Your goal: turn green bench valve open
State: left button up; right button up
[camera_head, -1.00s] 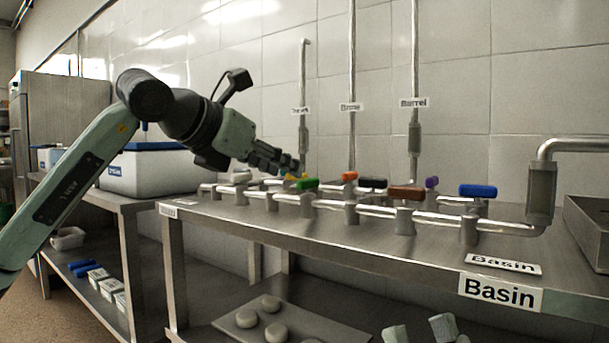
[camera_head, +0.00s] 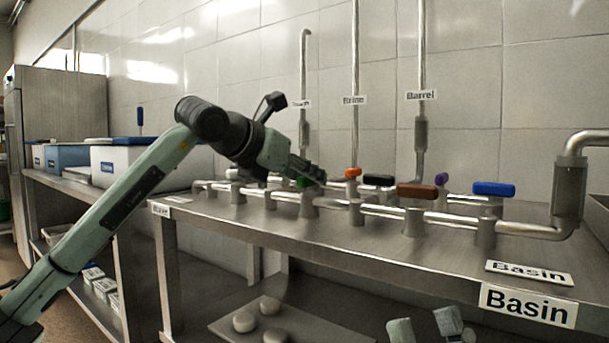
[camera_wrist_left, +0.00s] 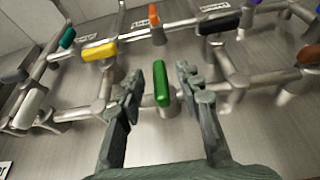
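The green valve handle (camera_wrist_left: 161,83) sits on the pipework on the steel bench. In the left wrist view it stands between the two fingers of my left gripper (camera_wrist_left: 158,90), which are spread apart with a gap on each side of it. In the head view the same handle (camera_head: 303,182) is mostly hidden behind my left gripper (camera_head: 312,178), which is low over the pipes from the left. The tips of my right gripper (camera_head: 426,328) show at the bottom edge; its fingers are apart with nothing visible between them.
Other handles are close by: yellow (camera_wrist_left: 100,51), orange (camera_head: 353,172), black (camera_head: 379,180), brown (camera_head: 417,191), purple (camera_head: 441,179) and blue (camera_head: 493,189). Upright pipes (camera_head: 421,130) rise behind. The steel bench (camera_head: 400,262) has bare surface in front of the pipes.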

pick_arm(q)
grip_shut()
dwell(0.3)
